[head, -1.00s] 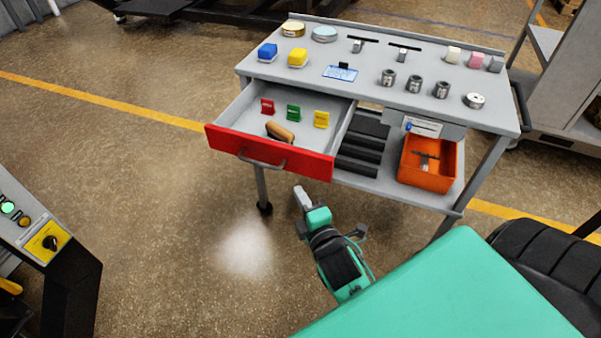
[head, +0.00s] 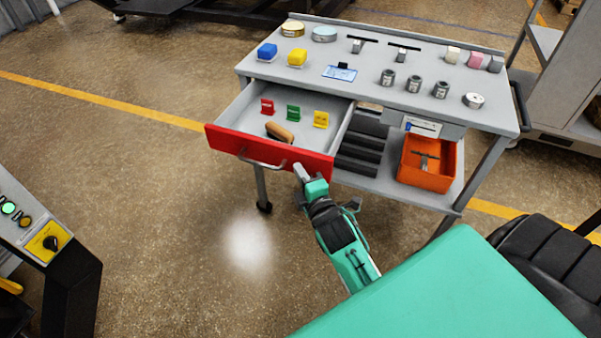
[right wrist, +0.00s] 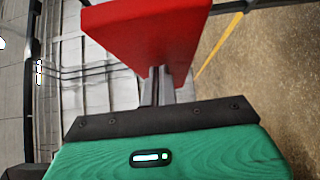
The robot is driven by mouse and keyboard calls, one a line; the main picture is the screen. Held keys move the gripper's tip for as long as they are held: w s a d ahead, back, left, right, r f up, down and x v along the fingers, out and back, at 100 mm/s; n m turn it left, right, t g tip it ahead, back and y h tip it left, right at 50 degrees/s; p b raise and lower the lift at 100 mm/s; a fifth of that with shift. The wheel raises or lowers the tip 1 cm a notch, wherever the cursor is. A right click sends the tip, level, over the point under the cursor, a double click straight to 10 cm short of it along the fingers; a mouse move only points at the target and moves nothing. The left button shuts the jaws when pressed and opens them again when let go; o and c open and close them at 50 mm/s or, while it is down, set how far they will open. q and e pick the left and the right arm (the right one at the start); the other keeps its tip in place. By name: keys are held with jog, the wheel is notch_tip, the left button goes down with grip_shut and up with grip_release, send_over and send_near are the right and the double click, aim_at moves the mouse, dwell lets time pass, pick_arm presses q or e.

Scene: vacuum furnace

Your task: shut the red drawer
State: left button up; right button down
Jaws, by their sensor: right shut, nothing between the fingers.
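The red drawer (head: 270,153) is pulled out from the left part of a grey workbench cart, its red front facing me with a grey bar handle (head: 262,161). Inside lie red, green and yellow tags and a wooden-handled tool (head: 279,132). My right gripper (head: 298,170) is shut and empty, its fingertips close to the drawer front, right of the handle. In the right wrist view the red front (right wrist: 150,35) stands just beyond the shut fingers (right wrist: 160,85); I cannot tell whether they touch. My left gripper is not in view.
The cart top (head: 370,95) holds blocks, cylinders and discs. An orange bin (head: 427,165) and dark bars (head: 362,145) sit on the lower shelf, right of the drawer. A control panel (head: 35,225) stands at left. The floor before the drawer is clear.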

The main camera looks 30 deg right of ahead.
aim_at(332, 121)
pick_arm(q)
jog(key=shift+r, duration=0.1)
pick_arm(e)
jog(key=shift+d, duration=0.1)
